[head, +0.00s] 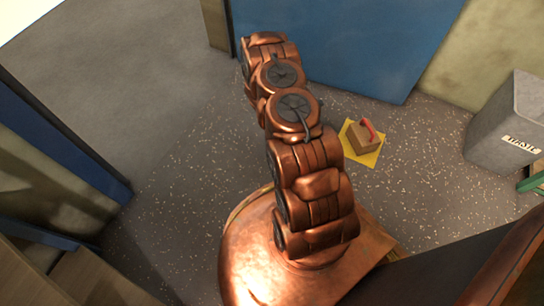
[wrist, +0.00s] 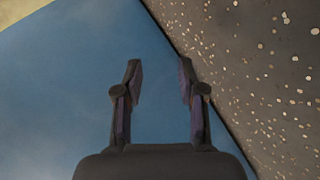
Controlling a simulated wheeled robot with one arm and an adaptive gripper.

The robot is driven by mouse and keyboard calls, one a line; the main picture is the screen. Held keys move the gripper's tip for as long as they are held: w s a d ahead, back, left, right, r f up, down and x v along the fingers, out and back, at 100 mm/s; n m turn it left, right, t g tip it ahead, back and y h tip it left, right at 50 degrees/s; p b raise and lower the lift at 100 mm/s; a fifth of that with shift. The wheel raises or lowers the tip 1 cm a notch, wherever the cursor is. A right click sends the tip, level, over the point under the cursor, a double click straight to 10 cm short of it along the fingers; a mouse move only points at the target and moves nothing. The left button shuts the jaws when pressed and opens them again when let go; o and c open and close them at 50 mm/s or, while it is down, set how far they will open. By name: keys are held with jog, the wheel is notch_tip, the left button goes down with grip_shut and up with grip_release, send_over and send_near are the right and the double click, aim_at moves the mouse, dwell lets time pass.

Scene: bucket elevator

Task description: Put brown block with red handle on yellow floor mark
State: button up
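The brown block (head: 361,142) with a red handle (head: 370,129) rests on the yellow floor mark (head: 371,158), right of my arm in the head view. The mark shows around the block's visible sides. My gripper (wrist: 160,80) is open and empty in the wrist view, with a blue surface and speckled floor beyond its fingers. The block and the mark are not in the wrist view. In the head view my gripper is hidden behind my arm.
A blue panel (head: 350,40) stands behind the block. A grey waste bin (head: 505,125) stands to the right, beside something green (head: 533,180). A blue-edged wall (head: 60,140) is at the left. Speckled floor (head: 190,160) is open left of my arm.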

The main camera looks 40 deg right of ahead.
jog(key=w+a+r+t+y, duration=0.3)
jog(key=w+a+r, duration=0.2)
jog(key=w+a, duration=0.25)
jog(key=w+a+r+t+y, duration=0.25)
jog(key=w+a+r, duration=0.25)
jog(key=w+a, duration=0.3)
jog(key=w+a+r+n+y, duration=0.1)
jog(key=a+r+y, duration=0.2)
jog(key=a+r, duration=0.5)
jog(key=a+r+n+y, duration=0.2)
jog(key=a+r+y, duration=0.3)
jog(key=a, duration=0.6)
jog(key=s+a+r+n+g+y, duration=0.1)
jog(key=s+a+r, duration=0.5)
jog(key=s, duration=0.3)
jog(key=s+a+r+n+g, duration=0.1)
jog(key=s+a+r+g, duration=0.1)
jog(key=s+a+r, duration=0.55)
jog(key=s+d+r+g+h, duration=0.1)
jog(key=s+d+r+g, duration=0.1)
jog(key=s, duration=1.1)
jog(key=s+d+r+g+h, duration=0.1)
jog(key=s+d+r+g, duration=0.1)
jog(key=s, duration=1.1)
jog(key=shift+d+r+g, duration=0.35)
jog(key=shift+d+r, duration=0.2)
jog(key=shift+r, duration=0.05)
jog(key=shift+h, duration=0.25)
